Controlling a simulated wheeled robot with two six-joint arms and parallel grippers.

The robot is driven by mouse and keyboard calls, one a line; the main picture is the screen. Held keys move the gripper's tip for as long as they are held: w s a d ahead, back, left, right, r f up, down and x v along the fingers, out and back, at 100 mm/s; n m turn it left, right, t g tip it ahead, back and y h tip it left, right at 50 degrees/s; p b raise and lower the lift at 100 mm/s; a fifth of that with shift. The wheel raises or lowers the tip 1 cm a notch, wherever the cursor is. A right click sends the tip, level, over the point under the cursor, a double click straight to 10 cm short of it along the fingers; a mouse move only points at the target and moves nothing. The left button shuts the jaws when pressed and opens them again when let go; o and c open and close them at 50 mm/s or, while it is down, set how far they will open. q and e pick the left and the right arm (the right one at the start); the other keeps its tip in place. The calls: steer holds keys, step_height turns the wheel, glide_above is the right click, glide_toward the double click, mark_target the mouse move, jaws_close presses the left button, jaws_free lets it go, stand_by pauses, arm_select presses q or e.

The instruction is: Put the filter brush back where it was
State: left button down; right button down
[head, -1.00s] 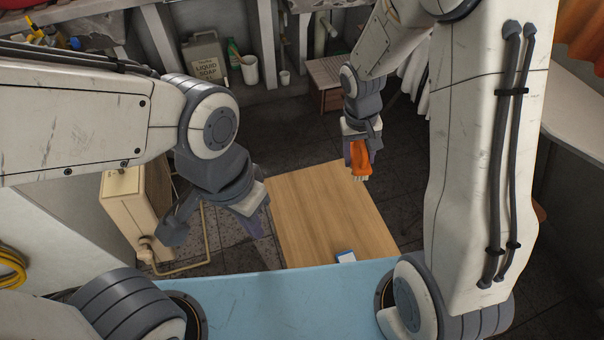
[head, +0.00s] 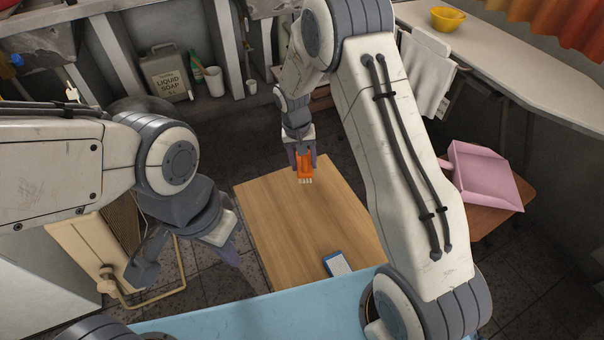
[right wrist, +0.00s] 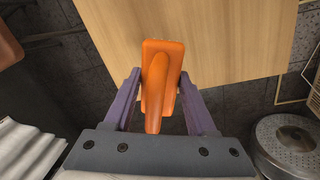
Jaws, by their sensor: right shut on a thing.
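The orange filter brush (head: 304,164) has pale bristles pointing down in the head view. My right gripper (head: 303,165) is shut on it and holds it over the far edge of the wooden table (head: 290,225). In the right wrist view the brush (right wrist: 161,85) sits between the purple fingers of the gripper (right wrist: 163,100), its handle toward the palm. My left gripper (head: 185,255) hangs empty left of the table; its fingers are partly hidden, but they look spread apart.
A blue and white box-like item (head: 338,264) lies at the table's near edge. A pink dustpan (head: 482,178) rests on a brown stool (head: 490,215) at right. A yellow bowl (head: 448,18) stands on the counter (head: 500,55). A liquid soap can (head: 165,77) stands at the back. Most of the tabletop is clear.

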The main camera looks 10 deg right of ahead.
mark_target(302, 171)
steer(key=shift+w+a+f, duration=0.2)
steer(key=shift+f, duration=0.25)
steer(key=shift+f+b, duration=0.75)
steer(key=shift+f, duration=0.9)
steer(key=shift+f, duration=0.15)
steer(key=shift+c, duration=1)
jaws_free()
